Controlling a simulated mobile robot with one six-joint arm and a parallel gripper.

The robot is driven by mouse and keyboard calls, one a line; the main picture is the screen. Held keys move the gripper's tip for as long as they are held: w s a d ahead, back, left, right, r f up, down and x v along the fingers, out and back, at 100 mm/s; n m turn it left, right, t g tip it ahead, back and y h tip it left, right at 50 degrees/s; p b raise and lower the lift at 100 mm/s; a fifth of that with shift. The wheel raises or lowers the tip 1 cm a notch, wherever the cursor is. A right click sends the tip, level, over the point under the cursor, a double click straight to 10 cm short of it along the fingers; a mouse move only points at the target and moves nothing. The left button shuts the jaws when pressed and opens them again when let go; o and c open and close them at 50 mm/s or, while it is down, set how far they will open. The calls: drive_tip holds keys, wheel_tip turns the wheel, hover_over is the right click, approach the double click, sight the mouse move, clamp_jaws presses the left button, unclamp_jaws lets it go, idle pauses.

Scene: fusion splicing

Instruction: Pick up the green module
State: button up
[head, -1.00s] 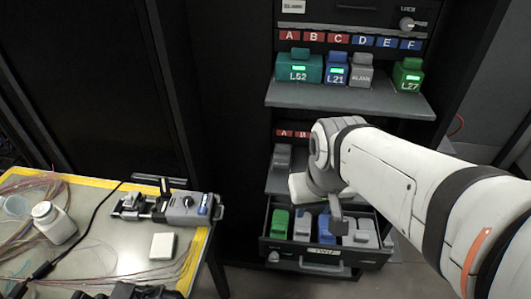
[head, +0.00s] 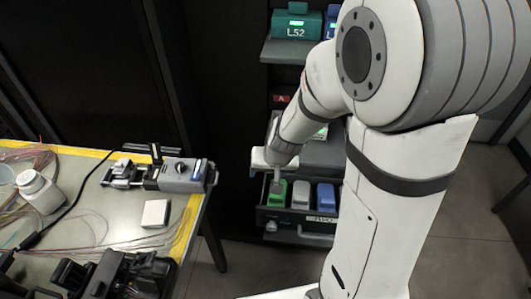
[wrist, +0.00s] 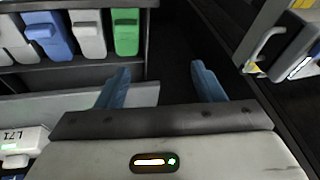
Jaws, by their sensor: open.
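The green module (head: 277,195) sits at the left end of the open drawer (head: 300,226), beside a grey module (head: 301,195) and a blue module (head: 325,199). My gripper (head: 277,178) is at the green module's upper end in the head view; its fingers are small there and partly hidden. In the wrist view, my gripper (wrist: 160,85) has its two blue fingers spread apart with nothing between them. The green module (wrist: 126,32) shows there ahead of the left finger, not between the fingers.
Above the drawer is a shelf with a teal module (head: 298,22) marked L52. A workbench (head: 110,241) with a yellow edge stands at left, bearing a splicing device (head: 180,174), a white bottle (head: 40,191) and loose fibres. A pale module (wrist: 18,143) shows low in the wrist view.

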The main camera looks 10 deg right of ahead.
drive_tip(key=m+h+b, duration=0.1)
drive_tip(key=b, duration=0.1)
hover_over(276, 199)
drive_tip(key=s+a, duration=0.2)
drive_tip(key=a, duration=0.1)
wheel_tip(276, 199, down, 10)
drive_tip(key=d+f, duration=0.1)
drive_tip(key=f, duration=0.2)
drive_tip(key=f+h+b, duration=0.1)
drive_tip(key=f, duration=0.1)
drive_tip(key=w+d+f+m+h, duration=0.1)
drive_tip(key=f, duration=0.2)
drive_tip(key=shift+d+f, duration=0.3)
drive_tip(key=b+x, duration=0.4)
drive_tip(key=x, duration=0.3)
drive_tip(key=shift+w+d+f+b, duration=0.1)
drive_tip(key=shift+w+f+b, duration=0.1)
drive_tip(key=shift+f+b, duration=0.1)
drive_tip(key=shift+r, duration=0.1)
drive_tip(key=shift+c, duration=0.2)
drive_tip(key=c, duration=0.7)
drive_tip(key=shift+r, duration=0.1)
